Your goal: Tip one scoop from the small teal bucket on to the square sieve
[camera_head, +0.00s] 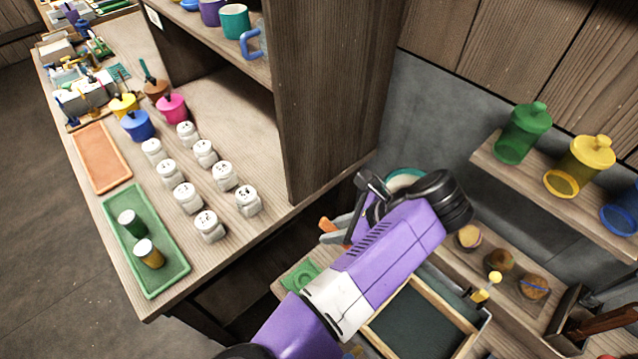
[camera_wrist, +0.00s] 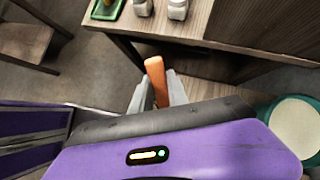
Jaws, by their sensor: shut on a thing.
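My gripper (camera_head: 338,230) is shut on an orange handle (camera_wrist: 155,76), which stands up between the grey fingertips in the wrist view. It looks like the scoop's handle; the rest of it is hidden behind my wrist. The small teal bucket (camera_wrist: 266,112) is at the right of the wrist view, with pale stuff inside. In the head view only part of its rim (camera_head: 404,173) shows behind my arm. The square sieve, a wooden frame (camera_head: 441,300) with a dark face, lies right of my forearm and is partly covered by it. My gripper is left of both.
A shelf with green (camera_head: 522,134) and yellow (camera_head: 587,160) lidded pots is at right. Below it sit several round brown things (camera_head: 502,260). A wooden cabinet post (camera_head: 325,100) rises behind my gripper. White jars (camera_head: 208,226) and a green tray (camera_head: 170,268) stand on the left counter.

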